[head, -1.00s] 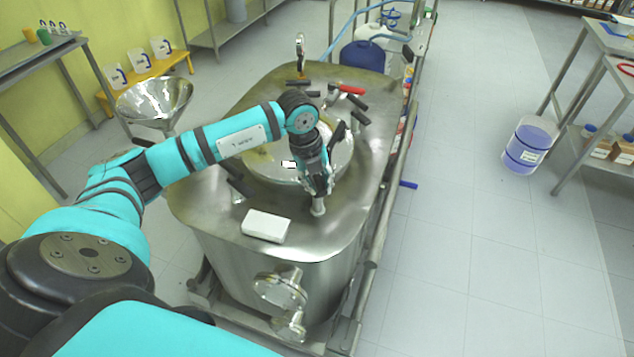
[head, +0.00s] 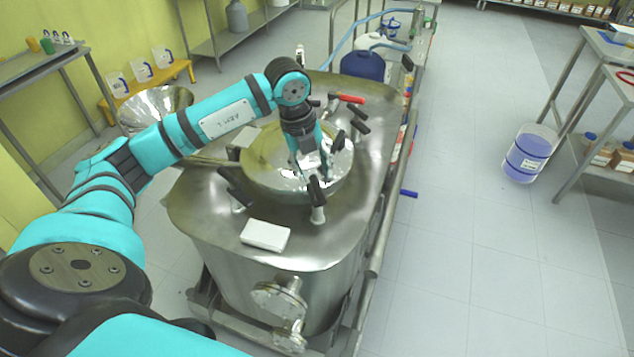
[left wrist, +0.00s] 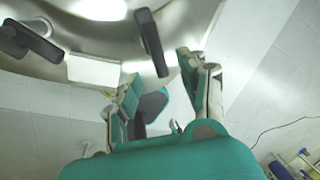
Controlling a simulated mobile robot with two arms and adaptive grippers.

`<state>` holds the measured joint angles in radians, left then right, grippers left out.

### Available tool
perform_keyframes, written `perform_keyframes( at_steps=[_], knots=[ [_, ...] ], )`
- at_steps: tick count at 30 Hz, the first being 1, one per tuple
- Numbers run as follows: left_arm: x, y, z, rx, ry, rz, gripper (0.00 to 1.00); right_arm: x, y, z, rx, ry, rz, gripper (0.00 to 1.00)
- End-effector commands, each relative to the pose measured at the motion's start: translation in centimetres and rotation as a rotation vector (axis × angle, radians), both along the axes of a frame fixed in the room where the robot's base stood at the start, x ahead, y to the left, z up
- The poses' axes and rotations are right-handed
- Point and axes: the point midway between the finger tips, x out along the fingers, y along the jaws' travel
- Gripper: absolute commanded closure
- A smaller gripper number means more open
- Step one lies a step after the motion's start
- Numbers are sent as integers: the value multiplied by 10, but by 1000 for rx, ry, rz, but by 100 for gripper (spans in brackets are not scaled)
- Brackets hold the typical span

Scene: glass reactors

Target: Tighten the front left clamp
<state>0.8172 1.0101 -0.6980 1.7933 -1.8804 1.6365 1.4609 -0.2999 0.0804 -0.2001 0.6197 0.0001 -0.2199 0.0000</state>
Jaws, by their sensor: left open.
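The steel reactor (head: 190,205) has a round shiny lid (head: 262,165) held by clamps with black handles. Two clamps stand at the lid's near edge: a left one (head: 236,190) with its handle slanted, and a right one (head: 318,195) with its handle standing up. Their handles also show in the left wrist view, the left one (left wrist: 32,40) at the upper left and the right one (left wrist: 150,40) at the top middle. My left gripper (head: 312,172) is over the lid just behind the right one. Its fingers (left wrist: 165,90) are apart, with no clamp between them. My right gripper is out of view.
A white block (head: 265,236) lies on the reactor's near edge. More clamps, one with a red handle (head: 350,99), stand at the lid's far right. A steel funnel (head: 155,108) is at the left, and a blue-filled bucket (head: 528,155) stands on the floor at the right.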

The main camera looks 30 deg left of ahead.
Motion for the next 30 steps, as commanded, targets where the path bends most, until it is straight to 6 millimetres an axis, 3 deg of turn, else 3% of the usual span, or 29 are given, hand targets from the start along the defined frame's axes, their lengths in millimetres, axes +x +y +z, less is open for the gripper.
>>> perform_keyframes(
  at_steps=[3,8,25,28,30],
  knots=[
    [-2,2,20,0,-3,-1,57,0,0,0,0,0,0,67],
    [-5,3,33,-1,0,-2,57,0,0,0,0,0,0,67],
    [-5,3,35,-1,0,-1,57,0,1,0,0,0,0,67],
    [-4,-6,32,-29,-8,-24,57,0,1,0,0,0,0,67],
    [-4,-27,28,-92,-26,-71,57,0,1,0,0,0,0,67]
  ],
)
